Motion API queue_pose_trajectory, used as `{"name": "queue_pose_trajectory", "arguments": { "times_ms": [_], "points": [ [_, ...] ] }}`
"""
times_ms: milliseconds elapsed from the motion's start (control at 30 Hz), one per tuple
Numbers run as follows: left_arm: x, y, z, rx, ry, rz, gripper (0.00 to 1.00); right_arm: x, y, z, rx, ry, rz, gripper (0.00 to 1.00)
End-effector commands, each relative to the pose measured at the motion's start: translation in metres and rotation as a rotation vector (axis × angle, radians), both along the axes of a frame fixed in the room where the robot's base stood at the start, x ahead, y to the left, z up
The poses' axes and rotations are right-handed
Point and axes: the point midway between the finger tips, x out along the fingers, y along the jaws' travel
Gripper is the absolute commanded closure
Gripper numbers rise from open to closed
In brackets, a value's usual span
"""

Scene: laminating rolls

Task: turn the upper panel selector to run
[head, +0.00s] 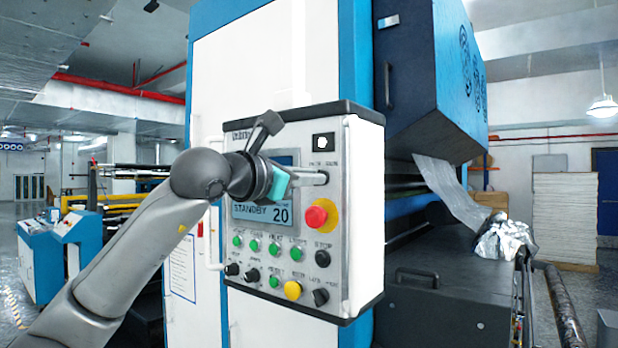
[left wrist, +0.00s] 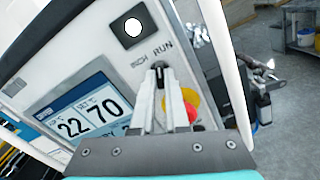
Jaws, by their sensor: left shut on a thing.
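The upper panel selector (left wrist: 160,67) is a small black knob on the white control panel (head: 362,240), below a label that ends in "RUN". My left gripper (head: 322,178) reaches it from the left, in front of the panel's upper part. In the left wrist view its two pale fingers (left wrist: 162,85) are closed on the selector. The fingers hide much of the knob, so I cannot tell which way it points. The panel display (head: 262,210) reads "STANDBY" and 20. My right gripper is out of view.
A red mushroom button on a yellow ring (head: 320,214) sits just below the selector. Lower down are green buttons (head: 275,248), a yellow button (head: 292,290) and black knobs (head: 321,297). A white round indicator (left wrist: 133,27) is above. Foil (head: 503,238) lies at the right.

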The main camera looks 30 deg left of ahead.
Motion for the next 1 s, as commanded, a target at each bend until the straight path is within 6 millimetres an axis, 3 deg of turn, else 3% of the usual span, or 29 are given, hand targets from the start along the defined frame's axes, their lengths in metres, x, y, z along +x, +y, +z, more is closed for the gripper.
{"name": "queue_pose_trajectory", "arguments": {
  "times_ms": [300,800,833,1000],
  "points": [
    [-0.0001,-0.0004,-0.0002,0.104,-0.008,0.000,1.00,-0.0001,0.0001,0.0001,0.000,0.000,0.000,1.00],
    [0.0000,-0.0005,-0.0002,0.121,-0.009,0.000,1.00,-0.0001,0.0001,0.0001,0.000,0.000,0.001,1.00],
    [0.0000,-0.0005,-0.0002,0.121,-0.009,0.000,0.84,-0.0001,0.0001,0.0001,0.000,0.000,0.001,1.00],
    [0.0000,-0.0005,-0.0002,0.120,-0.009,0.000,0.65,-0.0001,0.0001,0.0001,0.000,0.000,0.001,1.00]
  ]
}}
